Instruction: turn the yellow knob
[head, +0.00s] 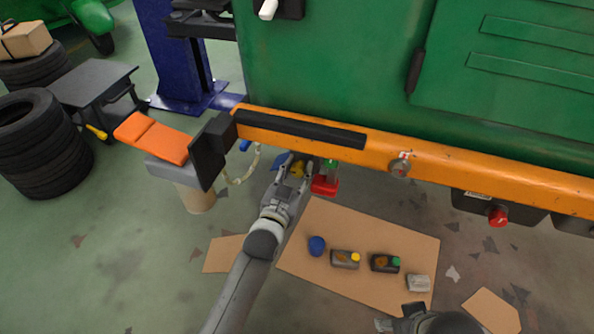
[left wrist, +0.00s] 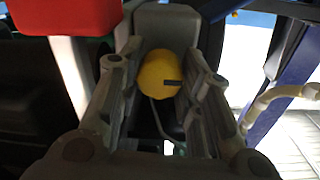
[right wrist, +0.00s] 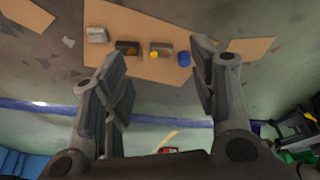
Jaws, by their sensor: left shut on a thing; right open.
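The yellow knob (left wrist: 158,74) is round, with a dark slot mark on its face. In the left wrist view it sits between the two fingers of my left gripper (left wrist: 160,88), which is shut on it. In the head view the knob (head: 297,169) shows small under the orange rail, and my left gripper (head: 292,168) reaches it from below. My right gripper (right wrist: 157,80) is open and empty, its fingers wide apart. In the head view the right arm shows only at the bottom edge, partly cut off.
An orange rail (head: 460,176) runs along the green vehicle (head: 330,60) above the knob. A red part (head: 325,185) is just right of the left gripper. A cardboard sheet (head: 340,225) with several bottles lies on the floor. Tyres (head: 40,150) stand at left.

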